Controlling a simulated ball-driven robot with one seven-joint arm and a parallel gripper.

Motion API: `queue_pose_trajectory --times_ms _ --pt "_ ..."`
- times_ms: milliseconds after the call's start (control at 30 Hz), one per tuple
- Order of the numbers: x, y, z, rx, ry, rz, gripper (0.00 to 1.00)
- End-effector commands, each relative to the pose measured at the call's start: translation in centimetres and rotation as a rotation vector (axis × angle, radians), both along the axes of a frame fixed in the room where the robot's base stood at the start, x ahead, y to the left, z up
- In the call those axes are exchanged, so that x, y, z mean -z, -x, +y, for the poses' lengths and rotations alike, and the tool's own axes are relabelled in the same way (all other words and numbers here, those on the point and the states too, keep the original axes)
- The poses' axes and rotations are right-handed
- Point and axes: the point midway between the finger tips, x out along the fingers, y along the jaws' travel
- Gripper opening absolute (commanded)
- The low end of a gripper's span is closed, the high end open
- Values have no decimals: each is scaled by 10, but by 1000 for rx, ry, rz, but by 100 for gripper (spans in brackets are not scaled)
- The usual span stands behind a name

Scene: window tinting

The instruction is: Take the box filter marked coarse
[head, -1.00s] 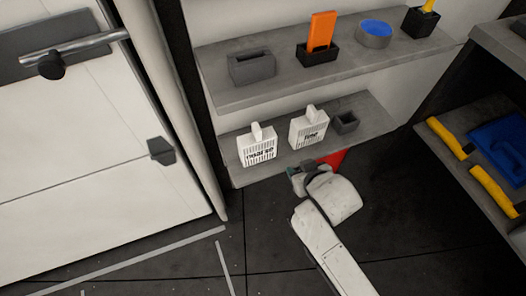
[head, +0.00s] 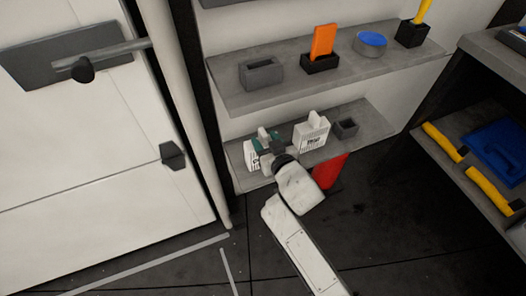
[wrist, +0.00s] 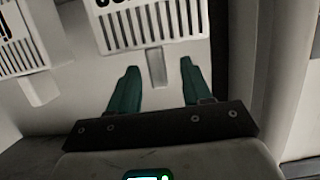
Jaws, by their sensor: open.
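The coarse box filter (head: 250,157) is a white slatted box with a tab on top, on the left of the lower shelf. My gripper hides part of it in the head view. In the wrist view the box (wrist: 150,25) appears upside down, its lettering cut off at the top edge. Its grey tab (wrist: 157,70) shows between my two green fingertips, with space on both sides. My gripper (wrist: 158,70) is open and holds nothing. In the head view my gripper (head: 267,142) is at the front of this filter; contact cannot be told.
The similar fine filter (head: 311,134) stands just right on the lower shelf (head: 372,130), with a small grey open box (head: 346,128) beyond it. The upper shelf (head: 290,88) overhangs with several items. A red object (head: 329,170) is below the lower shelf.

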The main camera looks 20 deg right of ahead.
Motion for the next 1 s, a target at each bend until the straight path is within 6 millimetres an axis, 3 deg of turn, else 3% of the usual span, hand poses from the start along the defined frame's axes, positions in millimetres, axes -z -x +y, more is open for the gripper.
queue_pose_trajectory --times_ms 300,633,1000 --pt "12 -41 -1 -1 0 0 49" --pt "14 -46 -2 -1 1 0 49" --pt "14 -46 -1 -1 1 0 14"
